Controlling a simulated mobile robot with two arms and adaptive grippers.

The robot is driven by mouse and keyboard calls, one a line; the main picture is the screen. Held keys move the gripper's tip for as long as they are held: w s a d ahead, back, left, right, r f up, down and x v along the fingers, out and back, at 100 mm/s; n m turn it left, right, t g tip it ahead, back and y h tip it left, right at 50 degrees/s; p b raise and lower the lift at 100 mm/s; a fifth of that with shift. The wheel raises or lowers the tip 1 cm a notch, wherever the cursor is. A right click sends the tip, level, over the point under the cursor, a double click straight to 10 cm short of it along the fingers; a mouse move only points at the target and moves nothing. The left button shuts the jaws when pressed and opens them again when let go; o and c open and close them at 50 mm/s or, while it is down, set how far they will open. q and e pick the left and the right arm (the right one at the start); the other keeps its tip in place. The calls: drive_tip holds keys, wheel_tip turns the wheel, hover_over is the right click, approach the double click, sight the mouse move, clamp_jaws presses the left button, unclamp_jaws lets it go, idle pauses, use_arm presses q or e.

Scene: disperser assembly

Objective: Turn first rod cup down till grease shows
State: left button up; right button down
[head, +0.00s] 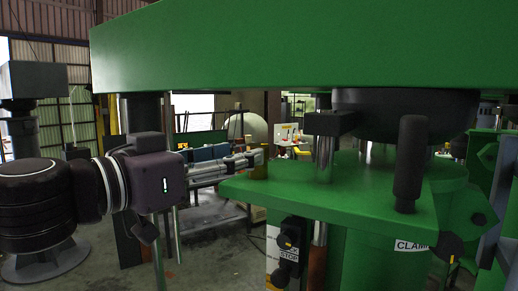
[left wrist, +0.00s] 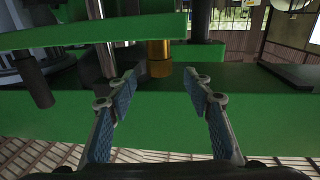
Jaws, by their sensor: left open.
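A brass-coloured cup (head: 260,172) stands at the left edge of the green machine plate (head: 335,195) in the head view. It also shows in the left wrist view (left wrist: 159,60), upright and just beyond my fingertips. My left gripper (head: 256,159) reaches in from the left, with its tips close to the cup. In the left wrist view my left gripper (left wrist: 162,88) is open, one finger on each side of the line to the cup, with nothing between the fingers. I cannot tell whether a tip touches the cup. No grease is visible. My right gripper is out of view.
A large green beam (head: 300,45) spans the top. A black handle (head: 409,165) and a steel post (head: 325,155) stand on the plate. A stop-button box (head: 288,250) hangs below.

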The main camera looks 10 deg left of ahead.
use_arm(q)
drive_tip(key=x, duration=0.5)
drive_tip(key=shift+w+d+f+p, duration=0.1)
drive_tip(key=shift+f+p, duration=0.1)
drive_tip(key=shift+p, duration=0.2)
drive_tip(key=shift+w+d, duration=0.25)
drive_tip(key=shift+w, duration=0.25)
drive_tip(key=shift+r, duration=0.1)
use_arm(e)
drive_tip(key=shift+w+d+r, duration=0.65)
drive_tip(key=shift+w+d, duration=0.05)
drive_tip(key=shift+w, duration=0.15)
use_arm(q)
drive_tip(key=shift+w+d, duration=0.1)
drive_tip(key=shift+w, duration=0.05)
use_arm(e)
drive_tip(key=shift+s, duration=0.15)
use_arm(q)
drive_tip(key=c, duration=1.1)
drive_tip(key=shift+c, duration=0.2)
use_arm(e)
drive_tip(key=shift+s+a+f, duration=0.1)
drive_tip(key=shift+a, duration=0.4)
